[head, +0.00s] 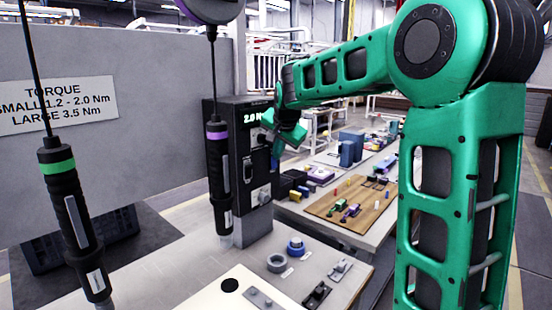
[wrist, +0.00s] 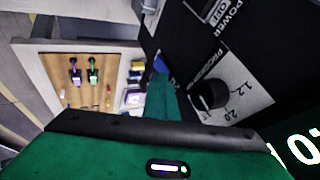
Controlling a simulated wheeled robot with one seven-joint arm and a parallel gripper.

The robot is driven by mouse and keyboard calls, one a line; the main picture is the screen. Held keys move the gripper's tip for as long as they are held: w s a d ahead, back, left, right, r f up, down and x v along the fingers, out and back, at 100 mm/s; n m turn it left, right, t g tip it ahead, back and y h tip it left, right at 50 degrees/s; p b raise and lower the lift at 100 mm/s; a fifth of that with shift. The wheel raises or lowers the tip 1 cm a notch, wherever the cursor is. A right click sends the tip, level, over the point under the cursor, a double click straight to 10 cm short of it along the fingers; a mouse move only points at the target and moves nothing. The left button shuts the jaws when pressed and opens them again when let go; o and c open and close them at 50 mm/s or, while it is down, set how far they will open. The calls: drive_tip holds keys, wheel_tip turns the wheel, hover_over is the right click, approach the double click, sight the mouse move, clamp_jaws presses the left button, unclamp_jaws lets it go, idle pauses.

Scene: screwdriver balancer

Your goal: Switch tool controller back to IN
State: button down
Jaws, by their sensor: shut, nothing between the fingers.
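The tool controller (head: 241,150) is a dark upright box at the back of the near bench in the head view, with a lit green display (head: 252,117) reading about 2.0 N. In the wrist view its front panel fills the right side, tilted. A black round knob (wrist: 212,95) sits on a pale label marked 1.2 and 2.0. A POWER label with OFF (wrist: 218,12) shows at the top edge. My gripper (head: 277,160) is shut and empty, close in front of the panel. In the wrist view its fingers (wrist: 161,68) lie left of the knob. I cannot tell whether they touch the panel. No IN marking is readable.
Two hanging screwdrivers, green-banded (head: 70,215) and purple-banded (head: 219,175), hang left of my arm; the purple one is close to the controller. A ring holder (head: 277,263) and small fixtures stand on the near bench. A wooden board (head: 330,212) with parts lies behind.

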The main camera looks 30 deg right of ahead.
drive_tip(key=shift+r, duration=0.25)
drive_tip(key=d+v, duration=0.1)
drive_tip(key=v, duration=1.1)
drive_tip(key=shift+s, duration=0.25)
drive_tip(key=shift+f, duration=0.15)
